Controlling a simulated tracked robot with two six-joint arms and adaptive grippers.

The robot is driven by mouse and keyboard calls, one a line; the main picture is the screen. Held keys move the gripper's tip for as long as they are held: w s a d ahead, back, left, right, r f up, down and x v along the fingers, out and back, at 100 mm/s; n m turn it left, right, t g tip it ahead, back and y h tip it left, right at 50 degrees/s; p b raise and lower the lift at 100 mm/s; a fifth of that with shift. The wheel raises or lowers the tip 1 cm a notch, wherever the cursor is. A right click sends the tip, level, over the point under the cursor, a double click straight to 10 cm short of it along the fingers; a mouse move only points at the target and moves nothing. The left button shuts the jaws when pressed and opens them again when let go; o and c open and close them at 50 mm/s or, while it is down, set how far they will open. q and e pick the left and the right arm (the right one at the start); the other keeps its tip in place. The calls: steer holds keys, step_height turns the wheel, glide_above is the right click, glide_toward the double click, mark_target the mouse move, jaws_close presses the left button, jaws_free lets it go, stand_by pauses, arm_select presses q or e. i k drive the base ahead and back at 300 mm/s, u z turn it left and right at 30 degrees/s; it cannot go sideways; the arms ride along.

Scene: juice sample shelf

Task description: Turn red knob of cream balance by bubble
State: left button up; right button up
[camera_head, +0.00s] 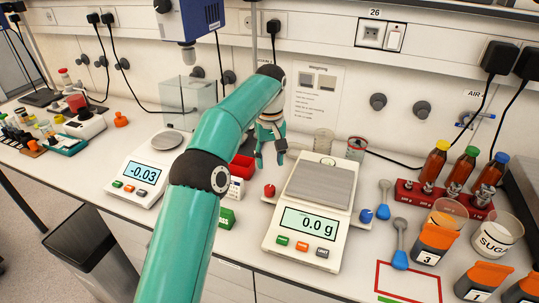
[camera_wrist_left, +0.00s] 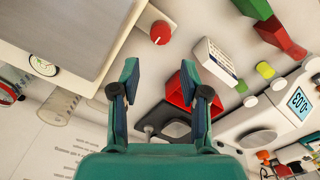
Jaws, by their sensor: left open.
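The cream balance (camera_head: 298,255) stands in the middle of the bench and reads 0.0 g. Its red knob (camera_head: 269,190) sticks out at the left side. A blue knob (camera_head: 366,215) is at the right side. The round bubble level (camera_head: 328,161) is at the balance's back edge. In the left wrist view, the red knob (camera_wrist_left: 161,33) lies ahead of the fingers, and the bubble (camera_wrist_left: 43,65) is at the left. My left gripper (camera_head: 270,160) is open and empty, above and behind the red knob, apart from it. My right gripper is not in view.
Another balance (camera_head: 140,179) reading -0.03 stands to the left. A red bin (camera_head: 241,167), a white box (camera_head: 236,187) and a green block (camera_head: 227,218) are near the knob's left. Glass beakers (camera_head: 323,140) stand behind. Spoons, bottles and jars crowd the right.

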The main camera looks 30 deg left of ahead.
mark_target(366, 216)
steer(key=u, duration=0.05)
steer(key=k, duration=1)
steer(key=z, duration=0.05)
